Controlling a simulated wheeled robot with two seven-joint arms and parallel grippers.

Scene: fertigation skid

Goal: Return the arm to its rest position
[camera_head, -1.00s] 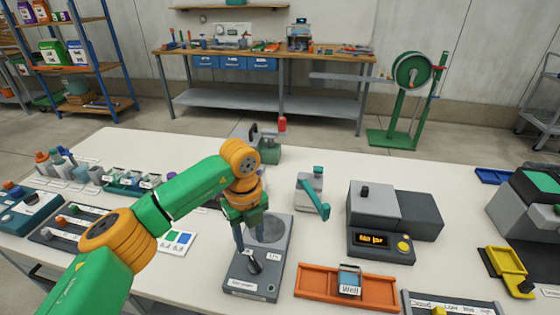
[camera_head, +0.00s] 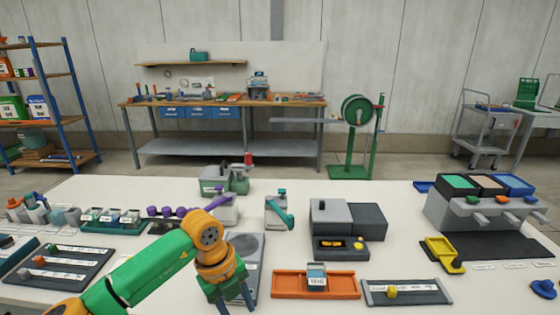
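My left arm, green with orange joints, comes in from the lower left. Its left gripper (camera_head: 236,303) points down near the front of the white table, in front of the grey stirrer-like device (camera_head: 246,252) with a round plate. The fingers are partly cut off by the bottom edge of the picture, so I cannot tell whether they are open or shut. I see nothing held in them. My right arm and gripper are not in view.
An orange tray (camera_head: 287,284) with a labelled cup (camera_head: 317,275) lies right of the gripper. Racks of small bottles (camera_head: 112,219) are at left.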

